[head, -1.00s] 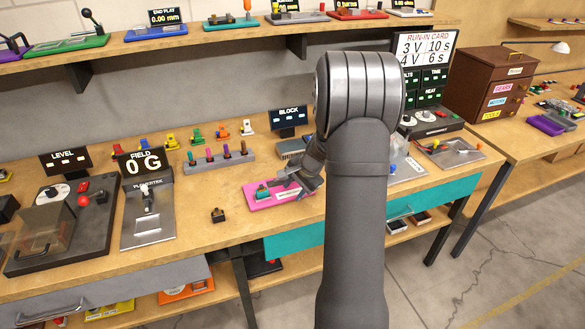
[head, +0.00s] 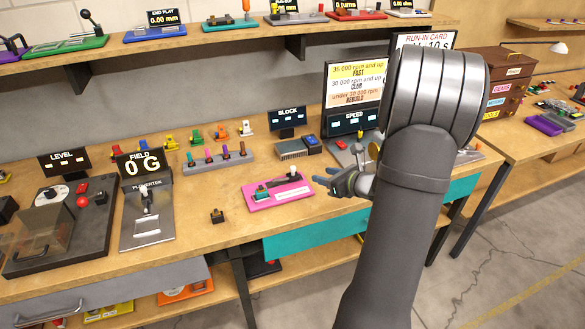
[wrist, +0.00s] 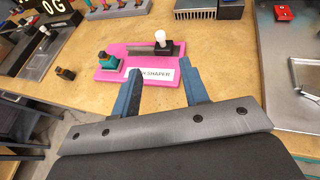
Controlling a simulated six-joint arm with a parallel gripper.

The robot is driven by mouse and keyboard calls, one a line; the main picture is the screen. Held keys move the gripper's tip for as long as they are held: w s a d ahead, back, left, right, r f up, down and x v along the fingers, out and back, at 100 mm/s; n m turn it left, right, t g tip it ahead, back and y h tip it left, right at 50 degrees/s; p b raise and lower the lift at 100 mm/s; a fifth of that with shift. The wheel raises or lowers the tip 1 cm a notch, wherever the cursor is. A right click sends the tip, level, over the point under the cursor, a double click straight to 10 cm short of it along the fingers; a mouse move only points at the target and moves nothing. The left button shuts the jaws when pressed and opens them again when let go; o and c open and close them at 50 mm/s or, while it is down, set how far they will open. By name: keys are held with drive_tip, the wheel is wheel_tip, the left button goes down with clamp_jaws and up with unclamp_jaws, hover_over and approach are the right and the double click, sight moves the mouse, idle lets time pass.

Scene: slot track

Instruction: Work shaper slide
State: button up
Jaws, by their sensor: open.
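The shaper is a pink plate (head: 252,200) on the bench in front of the BLOCK display, and it also shows in the wrist view (wrist: 108,72). A dark slide track runs along its back, with a white-topped knob (wrist: 161,38) towards its right end. A teal block (wrist: 108,61) with a dark top sits at the plate's left end. A white SHAPER label (wrist: 155,75) lies on the plate's front, partly covered by a finger. My gripper (wrist: 160,78) is open and empty. In the head view my gripper (head: 326,186) is just right of the pink plate.
A small dark block (head: 217,215) stands left of the plate. Behind are a grey rack of coloured pegs (head: 219,158) and a ribbed metal block (head: 292,150). The SPEED display (head: 352,121) stands at the back right. Bare bench lies around the plate.

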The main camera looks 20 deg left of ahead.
sight(293, 168)
drive_tip(key=x, duration=1.6)
drive_tip(key=shift+a+f, duration=0.2)
drive_tip(key=shift+c, duration=0.4)
